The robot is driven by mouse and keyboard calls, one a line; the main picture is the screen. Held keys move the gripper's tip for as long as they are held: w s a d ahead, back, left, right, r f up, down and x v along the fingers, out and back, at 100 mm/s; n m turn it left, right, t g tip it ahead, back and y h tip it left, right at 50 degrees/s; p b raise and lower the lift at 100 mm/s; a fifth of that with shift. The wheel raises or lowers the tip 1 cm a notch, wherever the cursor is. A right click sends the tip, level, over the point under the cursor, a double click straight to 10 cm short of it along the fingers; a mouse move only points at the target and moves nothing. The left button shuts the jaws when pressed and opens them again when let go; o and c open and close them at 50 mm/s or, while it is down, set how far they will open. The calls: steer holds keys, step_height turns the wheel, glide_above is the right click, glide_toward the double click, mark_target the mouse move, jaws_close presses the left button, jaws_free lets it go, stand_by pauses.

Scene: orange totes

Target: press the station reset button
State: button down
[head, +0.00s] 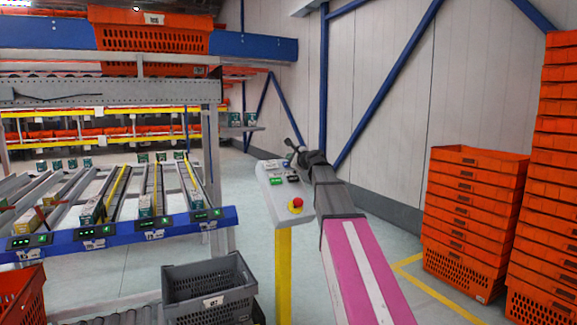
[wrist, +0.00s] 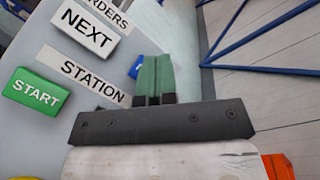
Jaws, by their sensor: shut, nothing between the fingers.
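The grey-white control panel (head: 273,203) stands on a yellow post in the head view, with a red knob on a yellow base (head: 295,205) at its lower end. In the wrist view the panel (wrist: 30,45) carries a green START button (wrist: 37,91), a white NEXT plate (wrist: 85,28) and a STATION label (wrist: 95,78). My gripper (wrist: 155,62) is shut and empty, its green fingers beside the STATION label. A small blue patch (wrist: 134,70) shows left of the fingers; I cannot tell if it is the reset button. No RESET wording is readable, and the gripper hides part of the panel.
A grey crate (head: 209,277) stands left of the panel post. Sloped rack lanes with a blue front rail (head: 120,232) are at the left. Tall stacks of orange totes (head: 470,215) stand at the right. Floor behind the panel is clear up to the wall.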

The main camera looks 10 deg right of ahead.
steer(key=s+d+r, duration=0.1)
steer(key=s+r, duration=0.2)
steer(key=r, duration=0.1)
steer(key=shift+s+r, duration=0.35)
steer(key=shift+d, duration=0.1)
stand_by(0.3)
stand_by(0.4)
